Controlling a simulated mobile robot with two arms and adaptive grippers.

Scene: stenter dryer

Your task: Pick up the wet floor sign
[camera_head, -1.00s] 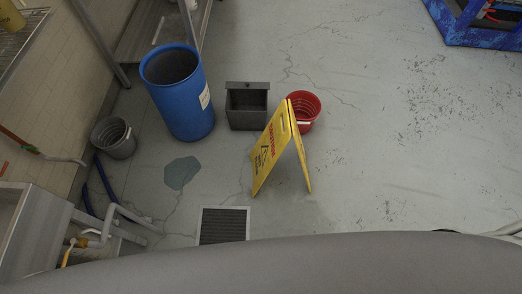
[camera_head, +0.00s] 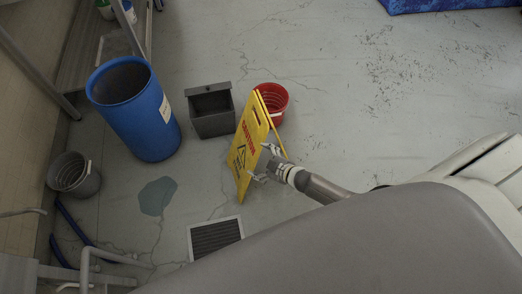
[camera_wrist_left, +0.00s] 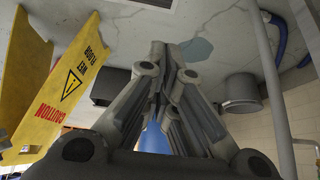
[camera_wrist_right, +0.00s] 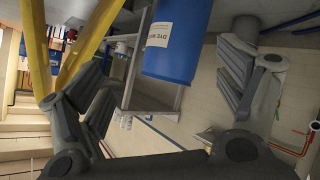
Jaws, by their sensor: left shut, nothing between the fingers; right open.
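The yellow wet floor sign (camera_head: 245,150) stands folded out on the floor in the head view. Its lettered panel faces left and its rear panel is partly behind my right gripper. My right gripper (camera_head: 262,163) is open close to the sign's right side. In the right wrist view, yellow sign panels (camera_wrist_right: 36,50) show at upper left, beside the left finger of my right gripper (camera_wrist_right: 170,85); I cannot tell whether they touch. In the left wrist view my left gripper (camera_wrist_left: 170,60) is shut and empty, with the sign (camera_wrist_left: 60,85) to its left. The left gripper is out of the head view.
A red bucket (camera_head: 272,100) stands just behind the sign. A dark open bin (camera_head: 211,112), a blue barrel (camera_head: 140,110) and a grey bucket (camera_head: 75,176) stand to the left. A floor grate (camera_head: 215,238) lies in front. Floor to the right is largely open.

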